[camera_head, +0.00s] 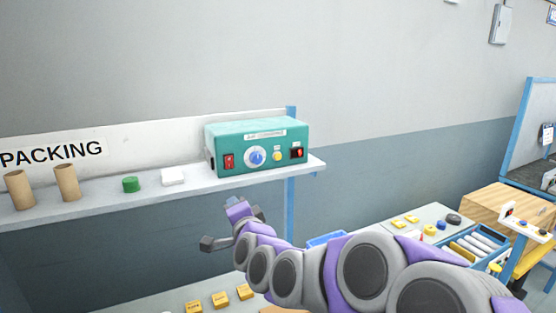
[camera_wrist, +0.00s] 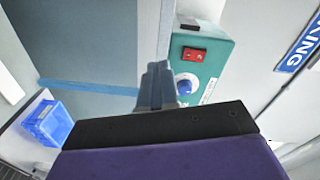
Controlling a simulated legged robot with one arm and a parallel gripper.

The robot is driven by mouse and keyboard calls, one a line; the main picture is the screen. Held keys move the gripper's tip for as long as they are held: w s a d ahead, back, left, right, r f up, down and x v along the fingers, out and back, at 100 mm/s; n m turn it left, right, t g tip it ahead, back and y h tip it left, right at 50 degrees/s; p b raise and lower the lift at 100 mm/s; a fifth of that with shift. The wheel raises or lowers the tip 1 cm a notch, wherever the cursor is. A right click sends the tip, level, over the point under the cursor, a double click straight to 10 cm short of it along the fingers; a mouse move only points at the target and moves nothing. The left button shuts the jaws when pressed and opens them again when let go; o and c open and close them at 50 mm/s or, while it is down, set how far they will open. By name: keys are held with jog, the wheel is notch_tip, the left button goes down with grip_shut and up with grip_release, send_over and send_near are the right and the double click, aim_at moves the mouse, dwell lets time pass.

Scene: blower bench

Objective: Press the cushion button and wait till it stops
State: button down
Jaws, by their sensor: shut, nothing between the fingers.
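A teal control box (camera_head: 257,135) stands on the shelf in the head view. Its front has a red switch (camera_head: 229,161) at the left, a blue dial (camera_head: 256,157), a small yellow button (camera_head: 278,156) and a black-and-red switch (camera_head: 297,152) at the right. No cushion label is legible. My gripper (camera_head: 237,204) is below the shelf edge, apart from the box. In the wrist view my gripper (camera_wrist: 157,80) is shut and empty. Beyond it show the teal box (camera_wrist: 212,67), the red switch (camera_wrist: 194,54) and the partly hidden blue dial (camera_wrist: 187,84); the yellow button is not visible there.
The shelf (camera_head: 110,205) also holds two cardboard tubes (camera_head: 67,183), a green cylinder (camera_head: 131,184) and a white block (camera_head: 173,176). A blue post (camera_head: 291,215) rises beside the box. Below is a bench with several yellow blocks (camera_head: 221,299) and a blue bin (camera_wrist: 50,122).

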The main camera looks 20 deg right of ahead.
aim_at(278, 156)
jog(key=d+r+m+h, duration=0.2)
jog(key=d+m+h, duration=0.5)
jog(key=d, duration=0.1)
jog(key=d+r+m+h, duration=0.2)
jog(key=d+m+h, duration=0.5)
jog(key=d, duration=0.2)
jog(key=shift+r+m+t+b, duration=0.3)
jog(key=shift+r+m+b, duration=0.05)
jog(key=shift+r+m, duration=0.05)
jog(key=shift+w, duration=0.1)
jog(key=shift+w+a+p, duration=0.15)
jog(key=shift+w+p, duration=1.6)
jog(key=shift+w, duration=2.6)
jog(key=shift+w, duration=0.35)
